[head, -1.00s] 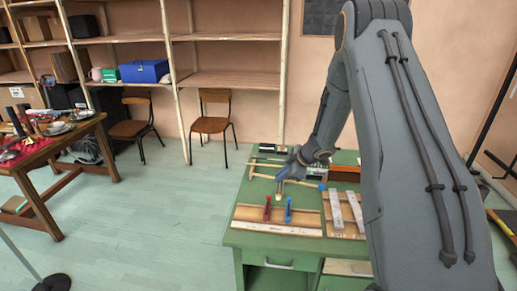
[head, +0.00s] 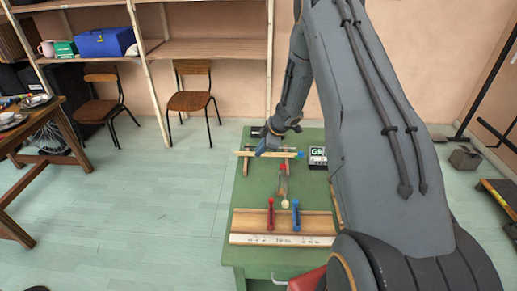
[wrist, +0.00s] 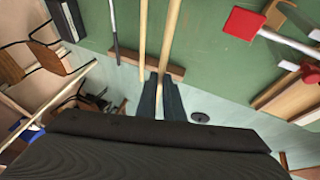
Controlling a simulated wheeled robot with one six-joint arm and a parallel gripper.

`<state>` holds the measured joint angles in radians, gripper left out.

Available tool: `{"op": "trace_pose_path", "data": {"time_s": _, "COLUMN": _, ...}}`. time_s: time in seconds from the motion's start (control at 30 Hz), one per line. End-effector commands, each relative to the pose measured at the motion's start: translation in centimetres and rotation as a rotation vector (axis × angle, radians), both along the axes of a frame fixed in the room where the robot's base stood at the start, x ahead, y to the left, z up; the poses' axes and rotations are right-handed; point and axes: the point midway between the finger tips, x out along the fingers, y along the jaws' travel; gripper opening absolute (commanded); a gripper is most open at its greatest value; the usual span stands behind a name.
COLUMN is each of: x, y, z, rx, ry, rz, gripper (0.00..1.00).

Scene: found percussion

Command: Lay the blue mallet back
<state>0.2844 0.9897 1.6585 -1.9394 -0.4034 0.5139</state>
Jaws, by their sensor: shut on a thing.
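The blue mallet (head: 291,155) has a pale wooden stick and a blue head at its right end. It lies roughly level across the back of the green table, at a wooden rest (head: 246,168). My gripper (head: 261,152) is shut on its stick, left of the head. In the wrist view my gripper (wrist: 162,82) has its fingers around a pale stick (wrist: 172,32). A second pale stick (wrist: 142,35) runs beside it. The blue head is out of the wrist view. I cannot tell whether the mallet touches the rest.
Nearer stands a wooden tray (head: 248,221) with a red piece (head: 270,213) and a blue piece (head: 296,214). A dark rod (wrist: 114,28) lies behind the sticks. My arm hides the table's right side.

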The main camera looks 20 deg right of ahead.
Motion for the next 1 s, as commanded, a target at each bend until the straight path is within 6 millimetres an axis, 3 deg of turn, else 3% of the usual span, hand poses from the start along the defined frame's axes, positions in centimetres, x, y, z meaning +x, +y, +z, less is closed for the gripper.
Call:
{"op": "trace_pose_path", "data": {"time_s": 0.27, "x": -0.2, "y": -0.1, "z": 0.2, "rx": -0.005, "ry": 0.000, "rz": -0.002, "gripper": 0.00}}
{"op": "trace_pose_path", "data": {"time_s": 0.7, "x": 0.0, "y": 0.0, "z": -4.5, "rx": -0.005, "ry": 0.000, "rz": 0.000, "gripper": 0.00}}
{"op": "trace_pose_path", "data": {"time_s": 1.0, "x": -0.1, "y": 0.0, "z": -6.2, "rx": -0.005, "ry": -0.001, "rz": 0.000, "gripper": 0.00}}
